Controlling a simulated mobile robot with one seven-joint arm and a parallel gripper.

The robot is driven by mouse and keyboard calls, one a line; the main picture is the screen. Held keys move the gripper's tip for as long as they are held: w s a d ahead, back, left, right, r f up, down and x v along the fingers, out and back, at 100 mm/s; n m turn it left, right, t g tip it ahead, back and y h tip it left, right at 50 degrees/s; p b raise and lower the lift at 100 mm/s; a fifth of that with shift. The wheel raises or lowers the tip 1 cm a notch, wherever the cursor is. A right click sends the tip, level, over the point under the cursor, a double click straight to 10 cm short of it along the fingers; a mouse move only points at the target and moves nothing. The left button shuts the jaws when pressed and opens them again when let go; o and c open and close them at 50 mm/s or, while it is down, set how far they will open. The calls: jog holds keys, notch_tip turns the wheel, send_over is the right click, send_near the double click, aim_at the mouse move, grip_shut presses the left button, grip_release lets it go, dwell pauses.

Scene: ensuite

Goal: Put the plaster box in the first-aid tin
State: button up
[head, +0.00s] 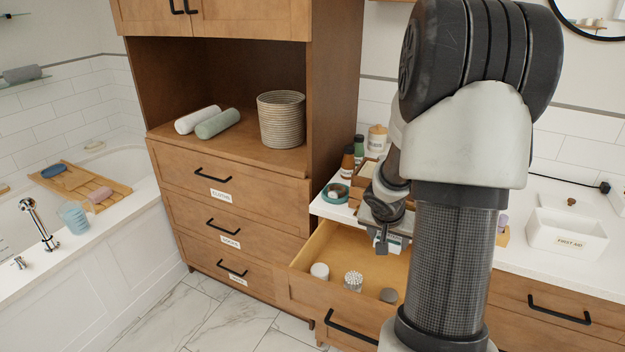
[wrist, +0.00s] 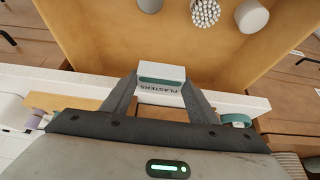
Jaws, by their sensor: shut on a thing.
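The plaster box (wrist: 161,98) is small and white with a green band and the word PLASTERS. In the wrist view it sits between the two fingers of my gripper (wrist: 160,90), which is shut on it. In the head view the box (head: 396,242) is partly hidden by my gripper (head: 382,241) and held above the open drawer. The first-aid tin (head: 566,240) is a white container labelled FIRST AID, on the white counter at the right, apart from my gripper.
The open drawer (head: 334,279) holds a white jar (head: 320,271), a pot of cotton swabs (head: 353,280) and a grey jar (head: 389,295). My arm hides the counter's middle.

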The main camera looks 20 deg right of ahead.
jog(key=w+a+n+t+y, duration=0.1)
jog(key=w+a+n, duration=0.2)
jog(key=a, duration=0.7)
jog(key=w+a+n+y, duration=0.2)
jog(key=w+a+n, duration=0.1)
jog(key=a, duration=0.6)
jog(key=w+a+n+t+y, duration=0.1)
jog(key=w+a+n, duration=0.25)
jog(key=a, duration=0.65)
jog(key=s+r+p, duration=0.2)
jog(key=r+p, duration=0.7)
jog(key=r, duration=0.1)
jog(key=s+r+p, duration=0.3)
jog(key=r+p, duration=0.6)
jog(key=r, duration=0.2)
jog(key=shift+a+y, duration=0.3)
jog(key=shift+a, duration=0.1)
jog(key=shift+s, duration=0.25)
